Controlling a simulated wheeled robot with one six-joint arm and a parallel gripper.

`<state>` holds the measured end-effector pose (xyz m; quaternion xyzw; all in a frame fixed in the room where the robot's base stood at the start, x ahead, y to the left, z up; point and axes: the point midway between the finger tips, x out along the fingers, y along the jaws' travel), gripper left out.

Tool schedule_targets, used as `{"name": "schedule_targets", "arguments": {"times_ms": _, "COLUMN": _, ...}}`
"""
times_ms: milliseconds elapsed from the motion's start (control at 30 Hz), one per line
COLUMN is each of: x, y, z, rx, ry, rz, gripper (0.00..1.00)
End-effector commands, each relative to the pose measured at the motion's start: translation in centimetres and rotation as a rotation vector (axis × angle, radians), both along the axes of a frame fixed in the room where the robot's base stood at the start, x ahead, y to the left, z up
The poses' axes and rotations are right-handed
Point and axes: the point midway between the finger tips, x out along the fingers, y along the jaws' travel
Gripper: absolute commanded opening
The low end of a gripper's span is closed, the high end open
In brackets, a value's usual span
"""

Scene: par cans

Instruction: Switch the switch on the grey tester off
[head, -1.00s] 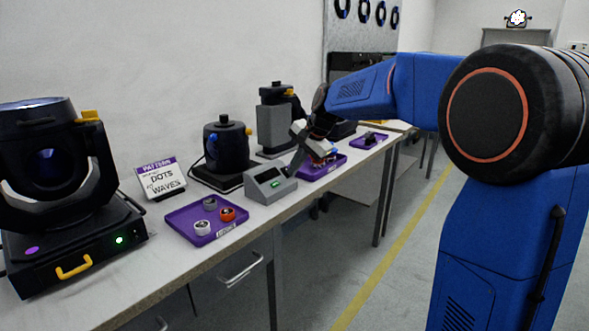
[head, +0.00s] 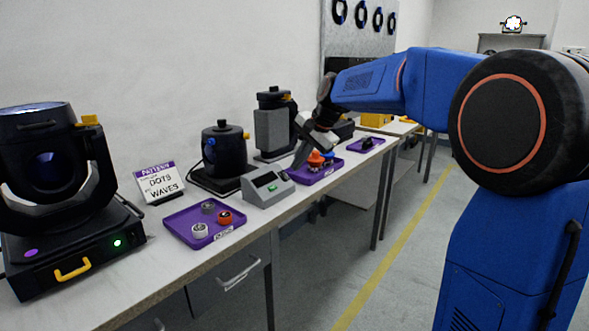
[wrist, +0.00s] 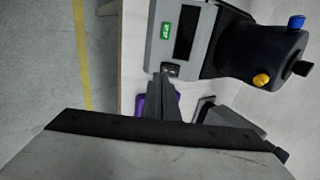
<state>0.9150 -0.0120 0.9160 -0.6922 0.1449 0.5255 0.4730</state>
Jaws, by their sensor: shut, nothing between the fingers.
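My gripper (head: 297,165) is shut and empty beside the tester's right end. In the wrist view my fingertips (wrist: 167,80) are right at the switch; I cannot tell whether they touch it or which way it is set.
A purple tray (head: 182,231) with several small round parts lies left of the tester. Another purple tray (head: 326,174) lies just beyond my gripper. A black device with coloured knobs (head: 224,150) stands behind the tester. The aisle to the right is clear.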

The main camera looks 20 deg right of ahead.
Motion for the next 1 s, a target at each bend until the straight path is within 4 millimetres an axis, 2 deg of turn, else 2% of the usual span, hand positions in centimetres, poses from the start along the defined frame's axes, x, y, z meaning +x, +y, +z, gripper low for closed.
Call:
{"name": "schedule_targets", "arguments": {"times_ms": 300, "x": -3.6, "y": -2.7, "z": 4.5, "rx": 0.000, "ry": -0.003, "rz": -0.001, "gripper": 0.00}}
{"name": "schedule_targets", "arguments": {"times_ms": 500, "x": -5.2, "y": -3.9, "z": 6.2, "rx": 0.000, "ry": 0.000, "rz": -0.001, "gripper": 0.00}}
{"name": "schedule_targets", "arguments": {"times_ms": 700, "x": -5.9, "y": -4.3, "z": 7.0, "rx": 0.000, "ry": 0.000, "rz": -0.001, "gripper": 0.00}}
{"name": "schedule_targets", "arguments": {"times_ms": 1000, "x": -5.9, "y": -4.3, "z": 7.0, "rx": 0.000, "ry": 0.001, "rz": 0.001, "gripper": 0.00}}
